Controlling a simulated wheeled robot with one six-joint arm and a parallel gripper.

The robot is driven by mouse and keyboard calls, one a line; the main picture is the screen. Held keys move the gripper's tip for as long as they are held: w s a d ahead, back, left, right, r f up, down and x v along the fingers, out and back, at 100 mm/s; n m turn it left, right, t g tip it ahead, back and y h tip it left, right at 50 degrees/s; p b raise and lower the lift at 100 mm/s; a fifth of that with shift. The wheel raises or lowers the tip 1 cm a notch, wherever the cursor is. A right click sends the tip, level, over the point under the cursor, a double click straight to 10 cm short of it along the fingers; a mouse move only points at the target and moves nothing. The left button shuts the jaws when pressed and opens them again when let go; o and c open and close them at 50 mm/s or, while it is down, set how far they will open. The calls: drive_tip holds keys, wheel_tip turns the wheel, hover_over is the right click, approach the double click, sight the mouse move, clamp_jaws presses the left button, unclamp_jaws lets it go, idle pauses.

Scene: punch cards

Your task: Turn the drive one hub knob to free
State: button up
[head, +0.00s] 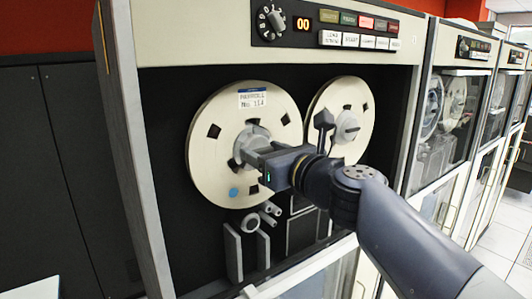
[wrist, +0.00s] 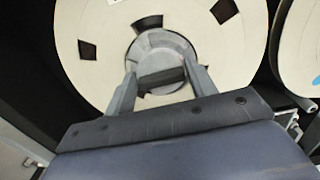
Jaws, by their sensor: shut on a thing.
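The drive nearest me (head: 170,120) holds two tape reels behind its open front. The left reel (head: 215,115) is cream with dark cut-outs, a label at its top and a blue dot low on its left. Its grey hub knob (head: 241,147) is at the reel's centre. My gripper (head: 250,155) is at this hub from the right, and its fingers hide part of it. In the wrist view the hub knob (wrist: 160,68) shows between my two fingers (wrist: 160,85), which are shut on its dark grip bar. I cannot read any free or lock marking.
The right reel (head: 358,105) with its own hub is close beside my wrist. Rollers (head: 265,215) and guides sit below the left reel. A control panel (head: 340,25) with a dial and a "00" display is above. More drives (head: 450,110) stand to the right.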

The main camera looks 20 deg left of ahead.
drive_tip(key=n+b, duration=0.1)
drive_tip(key=n, duration=0.1)
drive_tip(key=n+b, duration=0.2)
drive_tip(key=shift+s+f+n, duration=0.1)
drive_tip(key=shift+f+n, duration=0.1)
drive_tip(key=shift+n, duration=0.2)
drive_tip(key=shift+s+a+f+n+b, duration=0.1)
drive_tip(key=shift+n+b, duration=2)
drive_tip(key=shift+n, duration=1.1)
drive_tip(key=shift+a+f+n+b, duration=0.1)
drive_tip(key=shift+n+b, duration=1.95)
drive_tip(key=shift+n, duration=1.15)
drive_tip(key=shift+r+n, duration=0.1)
drive_tip(key=shift+n, duration=0.2)
drive_tip(key=o, duration=0.9)
